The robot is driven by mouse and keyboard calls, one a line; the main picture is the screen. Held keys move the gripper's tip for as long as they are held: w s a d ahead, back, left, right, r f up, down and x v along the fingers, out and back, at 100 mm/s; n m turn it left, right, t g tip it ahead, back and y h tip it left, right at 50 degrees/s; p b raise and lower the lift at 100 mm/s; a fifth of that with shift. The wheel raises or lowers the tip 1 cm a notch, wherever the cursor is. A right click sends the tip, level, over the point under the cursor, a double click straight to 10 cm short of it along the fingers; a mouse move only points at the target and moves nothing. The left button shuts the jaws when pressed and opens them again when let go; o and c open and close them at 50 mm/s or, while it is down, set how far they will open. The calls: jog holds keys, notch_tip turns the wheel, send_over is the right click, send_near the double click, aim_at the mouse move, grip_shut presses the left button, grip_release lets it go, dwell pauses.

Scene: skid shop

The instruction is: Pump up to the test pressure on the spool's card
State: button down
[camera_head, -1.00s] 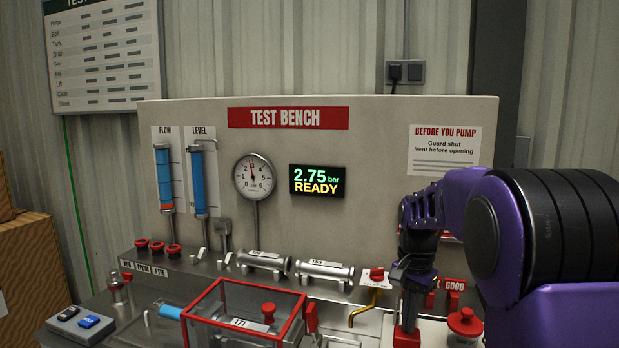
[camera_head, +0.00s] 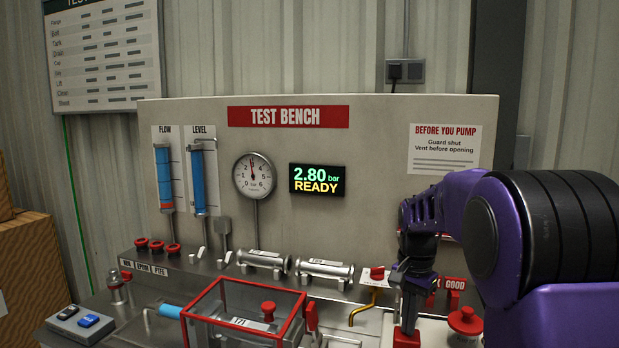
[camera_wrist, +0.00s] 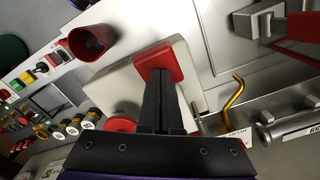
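The display (camera_head: 317,180) on the bench reads 2.80 bar READY. The round gauge (camera_head: 254,176) has its needle near 3. My gripper (camera_head: 409,318) points down at the red pump handle (camera_head: 406,339) at the right of the bench. In the wrist view the two dark fingers (camera_wrist: 163,75) are together, with their tips at the red handle pad (camera_wrist: 160,60), which is wider than they are. A red-framed clear guard box (camera_head: 243,308) stands at front centre, apparently shut, with a card (camera_head: 248,323) too small to read surely.
Two metal spools, one at left (camera_head: 264,262) and one at right (camera_head: 324,271), lie on the ledge with small cards. A yellow bent pipe with a red valve (camera_head: 376,274) is left of my gripper. A two-button box (camera_head: 82,323) sits front left.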

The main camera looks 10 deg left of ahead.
jog(key=shift+f+b, duration=0.5)
jog(key=shift+f, duration=0.5)
jog(key=shift+r, duration=0.1)
jog(key=shift+r+p, duration=0.85)
jog(key=shift+r, duration=0.55)
notch_tip(320, 180, up, 7)
